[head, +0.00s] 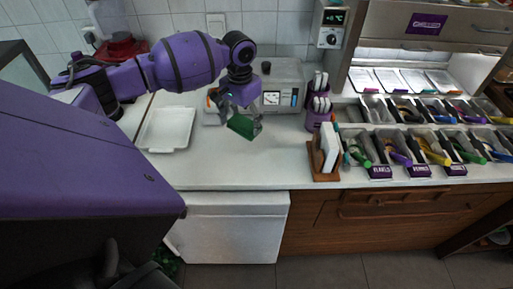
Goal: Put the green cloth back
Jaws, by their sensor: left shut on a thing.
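The green cloth (242,127) hangs folded from my left gripper (238,114), which is shut on it. My left arm reaches in from the left, and the gripper points down over the white counter. The cloth is in front of a grey machine with a small display and appears held above the counter; the exact gap is hard to tell. The fingertips are small and partly merge with the cloth. My right gripper is not in the head view.
A white tray (151,137) lies on the counter to the left. The grey machine (285,76) stands behind. A purple utensil cup (313,119) and a wooden holder (322,170) stand right, beside topping bins (380,171). Counter front between tray and holder is clear.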

